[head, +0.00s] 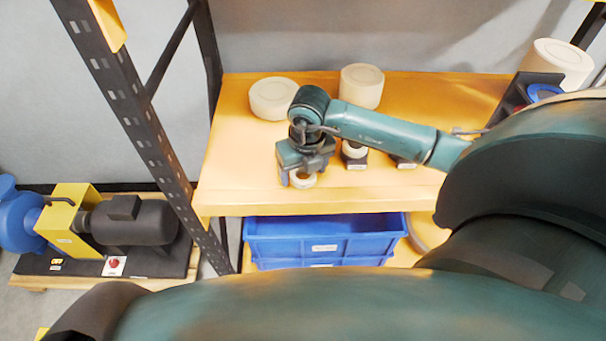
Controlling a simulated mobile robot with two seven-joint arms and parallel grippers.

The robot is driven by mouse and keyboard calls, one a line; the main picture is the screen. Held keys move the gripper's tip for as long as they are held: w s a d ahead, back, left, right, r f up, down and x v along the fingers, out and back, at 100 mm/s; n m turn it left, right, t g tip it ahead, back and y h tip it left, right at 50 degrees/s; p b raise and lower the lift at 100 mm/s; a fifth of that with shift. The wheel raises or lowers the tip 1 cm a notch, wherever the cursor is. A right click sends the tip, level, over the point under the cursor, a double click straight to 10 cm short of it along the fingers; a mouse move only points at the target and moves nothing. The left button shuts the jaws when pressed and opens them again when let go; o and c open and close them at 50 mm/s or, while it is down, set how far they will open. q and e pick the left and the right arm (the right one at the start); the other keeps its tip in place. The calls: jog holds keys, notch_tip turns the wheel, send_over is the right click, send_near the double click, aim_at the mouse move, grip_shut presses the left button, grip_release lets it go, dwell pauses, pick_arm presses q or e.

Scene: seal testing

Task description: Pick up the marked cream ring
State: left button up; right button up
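A small cream ring (303,181) is at the front left of the orange shelf top, directly under my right gripper (301,175). The gripper points down and its fingers are around or just above the ring. The gripper body hides part of the ring, so I cannot tell whether the fingers touch it or whether it lies on the shelf. Any mark on it is too small to make out. Another cream ring (355,148) sits on a black labelled block (354,162) to the right. My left gripper is not in view.
Cream cylinders (273,98) (362,86) stand at the back of the shelf (240,180). Another black block (404,163) is partly behind my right forearm. A dark upright (150,150) borders the left. A blue crate (325,240) is below. The front left shelf area is clear.

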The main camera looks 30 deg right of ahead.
jog(key=c, duration=0.9)
jog(key=shift+c, duration=0.2)
